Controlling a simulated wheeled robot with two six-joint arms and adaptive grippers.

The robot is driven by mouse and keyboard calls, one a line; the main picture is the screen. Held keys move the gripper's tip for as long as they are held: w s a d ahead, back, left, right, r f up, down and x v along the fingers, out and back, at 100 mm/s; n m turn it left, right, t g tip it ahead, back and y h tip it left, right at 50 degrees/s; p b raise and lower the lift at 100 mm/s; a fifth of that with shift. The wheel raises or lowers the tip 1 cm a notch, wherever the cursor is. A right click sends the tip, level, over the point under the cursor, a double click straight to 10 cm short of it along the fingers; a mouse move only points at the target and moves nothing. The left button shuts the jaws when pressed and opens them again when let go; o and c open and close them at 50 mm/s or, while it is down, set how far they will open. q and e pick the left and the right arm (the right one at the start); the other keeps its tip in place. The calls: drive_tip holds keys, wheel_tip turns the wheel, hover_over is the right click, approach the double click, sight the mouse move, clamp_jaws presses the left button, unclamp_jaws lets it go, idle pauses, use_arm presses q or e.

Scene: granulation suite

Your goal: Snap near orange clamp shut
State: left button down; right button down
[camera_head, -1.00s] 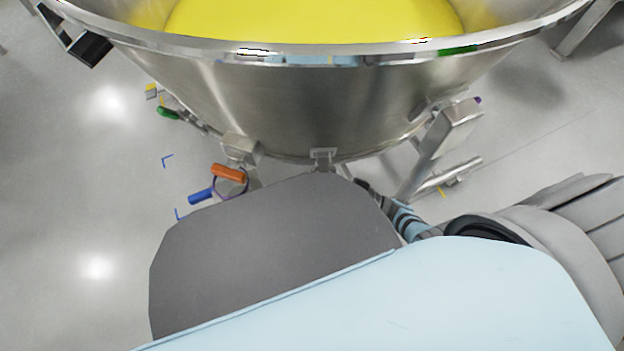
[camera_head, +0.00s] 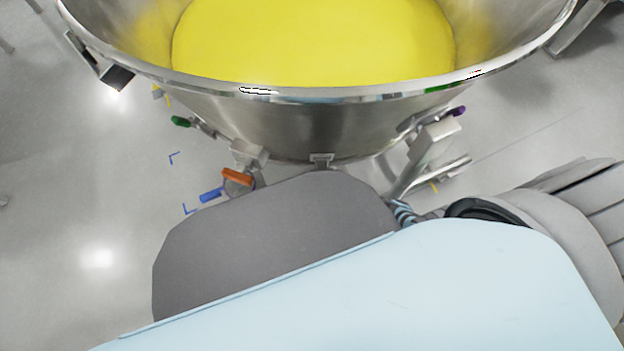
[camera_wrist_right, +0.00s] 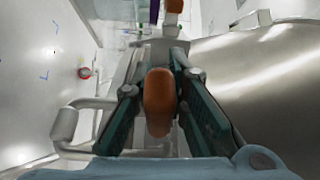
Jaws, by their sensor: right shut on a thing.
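An orange clamp handle (camera_wrist_right: 158,100) stands between the two dark fingers of my right gripper (camera_wrist_right: 157,92) in the right wrist view. The gripper is shut on it. The clamp's body below is mostly hidden by the handle and fingers. In the head view my arm covers the right gripper and what it holds. Another orange handle (camera_head: 237,177) shows under the steel vessel, left of my arm; an orange piece (camera_wrist_right: 174,6) also shows at the top of the right wrist view. I cannot tell whether these two are the same. My left gripper is not in view.
The steel vessel (camera_head: 330,125) holds yellow material (camera_head: 315,45). A blue handle (camera_head: 211,195) and a green handle (camera_head: 181,122) stick out at its left. A bent metal bar (camera_wrist_right: 66,122) is left of the gripper. Open floor (camera_head: 85,205) lies to the left.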

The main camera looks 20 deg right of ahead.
drive_tip(key=shift+s, duration=0.1)
idle(0.3)
drive_tip(key=c, duration=1.6)
unclamp_jaws()
drive_tip(key=shift+o, duration=0.2)
drive_tip(key=shift+r, duration=0.1)
wheel_tip(320, 180, up, 10)
